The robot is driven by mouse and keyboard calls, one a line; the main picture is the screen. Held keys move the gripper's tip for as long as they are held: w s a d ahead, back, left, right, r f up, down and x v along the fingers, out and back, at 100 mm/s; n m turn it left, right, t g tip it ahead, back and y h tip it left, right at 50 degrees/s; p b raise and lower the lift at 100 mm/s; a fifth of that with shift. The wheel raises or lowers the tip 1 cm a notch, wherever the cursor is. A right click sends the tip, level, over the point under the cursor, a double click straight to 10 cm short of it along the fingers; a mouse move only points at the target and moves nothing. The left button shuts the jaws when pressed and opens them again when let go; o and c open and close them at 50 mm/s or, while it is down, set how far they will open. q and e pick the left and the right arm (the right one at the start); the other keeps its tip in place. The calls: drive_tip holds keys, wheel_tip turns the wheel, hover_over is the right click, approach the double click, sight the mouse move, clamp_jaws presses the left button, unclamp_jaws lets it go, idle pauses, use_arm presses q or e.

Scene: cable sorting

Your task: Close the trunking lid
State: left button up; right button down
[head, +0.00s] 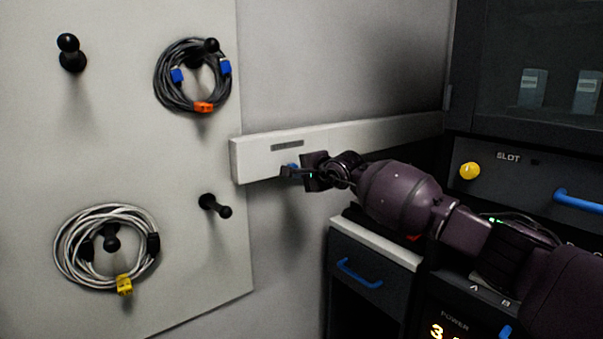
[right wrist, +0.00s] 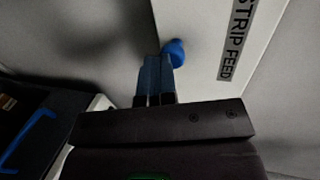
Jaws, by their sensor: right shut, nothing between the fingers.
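The white trunking (head: 375,132) runs along the wall, from the pegboard's edge to the dark cabinet. Its front face looks flat and closed in the head view; whether the lid is fully seated I cannot tell. A blue knob (right wrist: 176,50) sits on the face beside a label reading STRIP FEED (right wrist: 238,38). My right gripper (head: 287,171) is at the trunking's lower front in the head view. In the right wrist view its blue fingertips (right wrist: 158,62) are together and empty, right at the knob; whether they touch it I cannot tell. My left gripper is not in view.
A pegboard (head: 150,180) at left holds a grey cable coil (head: 160,92) and a white cable coil (head: 62,250) on black pegs. A drawer unit (head: 365,262) with a blue handle stands below my right arm. The dark cabinet (head: 475,60) closes off the right.

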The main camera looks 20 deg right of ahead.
drive_tip(key=shift+f, duration=0.1)
use_arm(q)
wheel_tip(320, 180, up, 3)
drive_tip(key=p, duration=0.4)
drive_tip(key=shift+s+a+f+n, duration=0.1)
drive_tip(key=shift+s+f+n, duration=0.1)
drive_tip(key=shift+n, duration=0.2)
use_arm(e)
drive_tip(key=v, duration=1.1)
